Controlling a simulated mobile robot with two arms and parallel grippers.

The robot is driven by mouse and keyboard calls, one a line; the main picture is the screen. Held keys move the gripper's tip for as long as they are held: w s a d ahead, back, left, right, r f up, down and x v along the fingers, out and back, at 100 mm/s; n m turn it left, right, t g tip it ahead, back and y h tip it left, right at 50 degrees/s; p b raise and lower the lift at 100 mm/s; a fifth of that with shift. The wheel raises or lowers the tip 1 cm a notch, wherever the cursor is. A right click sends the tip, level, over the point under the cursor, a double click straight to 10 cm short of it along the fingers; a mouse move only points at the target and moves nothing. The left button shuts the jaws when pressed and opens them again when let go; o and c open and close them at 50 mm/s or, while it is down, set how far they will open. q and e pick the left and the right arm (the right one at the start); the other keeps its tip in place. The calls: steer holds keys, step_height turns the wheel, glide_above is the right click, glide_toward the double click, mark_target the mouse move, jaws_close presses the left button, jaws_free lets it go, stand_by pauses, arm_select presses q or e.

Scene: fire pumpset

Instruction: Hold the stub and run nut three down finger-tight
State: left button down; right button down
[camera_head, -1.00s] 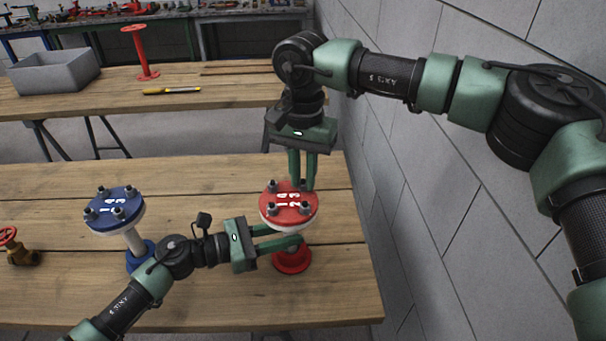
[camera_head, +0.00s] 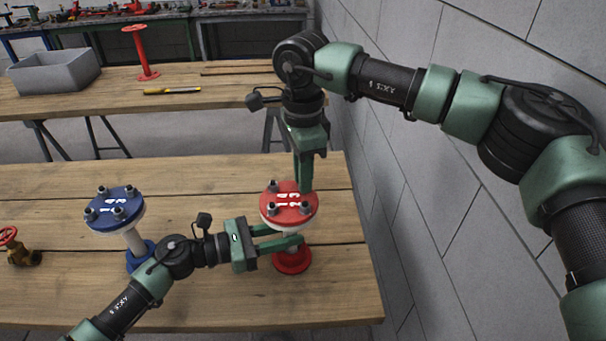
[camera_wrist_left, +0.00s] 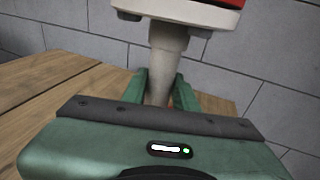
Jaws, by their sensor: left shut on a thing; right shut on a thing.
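The red-topped stub (camera_head: 290,198) stands upright on the near table, with a red flange on a pale pipe and a red foot. White figures mark the flange, with dark nuts on studs around it. My left gripper (camera_head: 292,237) is shut around the pipe under the flange. The left wrist view shows the pipe (camera_wrist_left: 166,55) between its fingers. My right gripper (camera_head: 305,188) points down, shut at the flange's back right, where its fingers hide the nut. Three other nuts show: back left (camera_head: 272,187), front left (camera_head: 272,209), front right (camera_head: 305,209).
A blue-flanged stub (camera_head: 115,208) stands left on the same table (camera_head: 200,290), with a red-wheeled valve (camera_head: 18,247) farther left. A block wall (camera_head: 440,220) runs close on the right. The back table holds a grey bin (camera_head: 55,72) and a red stand (camera_head: 143,55).

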steer(key=m, duration=0.4)
steer(key=shift+m, duration=0.3)
steer(key=m, duration=0.4)
steer(key=shift+m, duration=0.3)
steer(key=m, duration=0.4)
steer(key=shift+w+m, duration=0.1)
steer(key=shift+m, duration=1.8)
steer(key=c, duration=1.3)
jaws_free()
steer(key=shift+c, duration=0.2)
step_height(320, 180, up, 12)
